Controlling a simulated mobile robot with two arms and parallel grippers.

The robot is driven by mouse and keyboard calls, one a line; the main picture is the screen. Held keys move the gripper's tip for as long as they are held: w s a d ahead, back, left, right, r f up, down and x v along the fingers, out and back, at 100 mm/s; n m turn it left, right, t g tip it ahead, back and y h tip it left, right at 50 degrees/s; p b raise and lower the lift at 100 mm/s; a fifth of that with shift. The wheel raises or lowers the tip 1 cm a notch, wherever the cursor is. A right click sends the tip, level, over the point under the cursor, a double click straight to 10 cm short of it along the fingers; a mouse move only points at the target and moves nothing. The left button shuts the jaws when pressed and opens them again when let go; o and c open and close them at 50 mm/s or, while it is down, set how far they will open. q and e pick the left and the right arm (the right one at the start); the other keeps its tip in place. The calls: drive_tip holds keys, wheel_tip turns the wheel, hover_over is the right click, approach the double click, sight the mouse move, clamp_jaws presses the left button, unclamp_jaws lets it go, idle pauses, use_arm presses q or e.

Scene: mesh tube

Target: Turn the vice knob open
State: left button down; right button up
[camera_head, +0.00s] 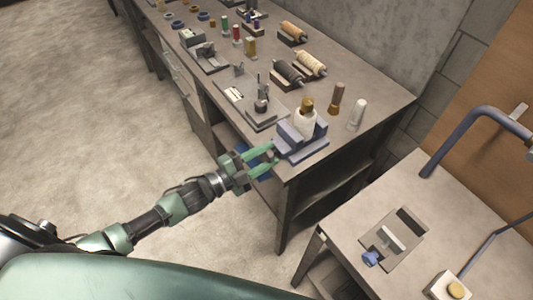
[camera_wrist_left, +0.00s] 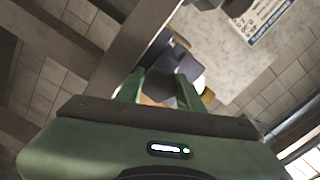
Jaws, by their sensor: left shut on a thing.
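A blue-grey vice (camera_head: 314,152) stands at the near corner of the long workbench. A white bottle with a brown-gold top (camera_head: 306,122) stands upright in its jaws. My left gripper (camera_head: 272,156) reaches in from the left, its green fingers at the vice's left end, shut on the vice knob; the fingers largely hide the knob. In the left wrist view, the two green fingers (camera_wrist_left: 160,92) point at the dark vice body (camera_wrist_left: 165,68), with the white bottle partly visible behind. My right gripper is not in view.
The workbench (camera_head: 372,92) holds spools (camera_head: 289,72), a grey fixture with a post (camera_head: 258,106), and brown and white cylinders (camera_head: 357,113) near the vice. A second table at lower right carries a plate with a blue knob (camera_head: 371,258). Open floor lies left.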

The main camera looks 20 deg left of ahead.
use_arm(q)
drive_tip(key=n, duration=0.4)
drive_tip(key=shift+n+p, duration=0.3)
drive_tip(key=shift+p, duration=0.05)
drive_tip(key=n, duration=0.3)
drive_tip(key=shift+f+n, duration=0.1)
drive_tip(key=shift+n, duration=0.3)
drive_tip(key=n, duration=0.3)
drive_tip(key=shift+n, duration=2)
drive_tip(key=c, duration=0.9)
unclamp_jaws()
